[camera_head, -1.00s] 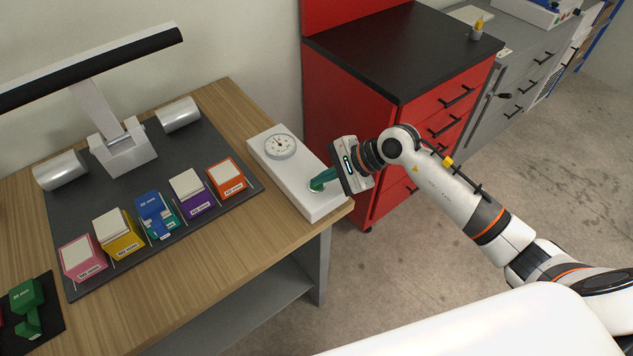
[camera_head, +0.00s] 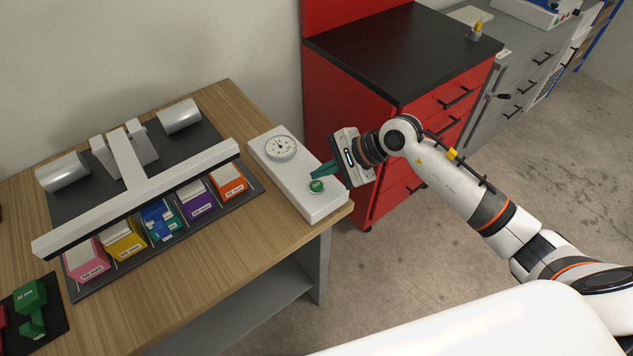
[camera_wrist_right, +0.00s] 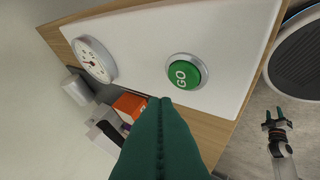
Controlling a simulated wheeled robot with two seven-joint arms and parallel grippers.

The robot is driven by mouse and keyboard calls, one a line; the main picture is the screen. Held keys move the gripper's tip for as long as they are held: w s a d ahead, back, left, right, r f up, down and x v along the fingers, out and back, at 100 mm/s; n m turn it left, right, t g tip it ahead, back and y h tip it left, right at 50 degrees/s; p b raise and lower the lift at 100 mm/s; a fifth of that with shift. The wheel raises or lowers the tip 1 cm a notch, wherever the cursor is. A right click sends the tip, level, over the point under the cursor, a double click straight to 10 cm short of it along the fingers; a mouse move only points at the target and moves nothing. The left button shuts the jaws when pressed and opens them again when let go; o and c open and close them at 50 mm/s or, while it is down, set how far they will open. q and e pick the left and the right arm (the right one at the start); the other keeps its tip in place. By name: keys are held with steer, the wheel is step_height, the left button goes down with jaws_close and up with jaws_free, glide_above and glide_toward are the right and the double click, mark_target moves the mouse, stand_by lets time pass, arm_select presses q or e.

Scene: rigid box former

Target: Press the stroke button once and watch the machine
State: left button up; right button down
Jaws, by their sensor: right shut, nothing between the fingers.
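The green GO button (camera_head: 316,186) sits on a white control box (camera_head: 303,202) at the table's right edge. It also shows uncovered in the right wrist view (camera_wrist_right: 186,72). My right gripper (camera_head: 322,171) is shut and empty, its green fingers just above and beside the button, apart from it. The machine's long bar (camera_head: 140,197) is down across the row of coloured boxes, hiding parts of their tops. A round dial (camera_head: 281,147) is on the control box. What looks like my left gripper (camera_wrist_right: 276,122) shows small in the right wrist view.
Pink (camera_head: 86,262), yellow (camera_head: 124,241), blue (camera_head: 160,221), purple (camera_head: 195,202) and orange (camera_head: 228,182) boxes line the dark mat's front. Green pieces (camera_head: 31,300) lie at lower left. A red cabinet (camera_head: 335,120) stands close behind my right gripper.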

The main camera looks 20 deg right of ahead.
mark_target(323, 187)
steer(key=shift+r+p, duration=0.7)
steer(key=shift+r, duration=1.2)
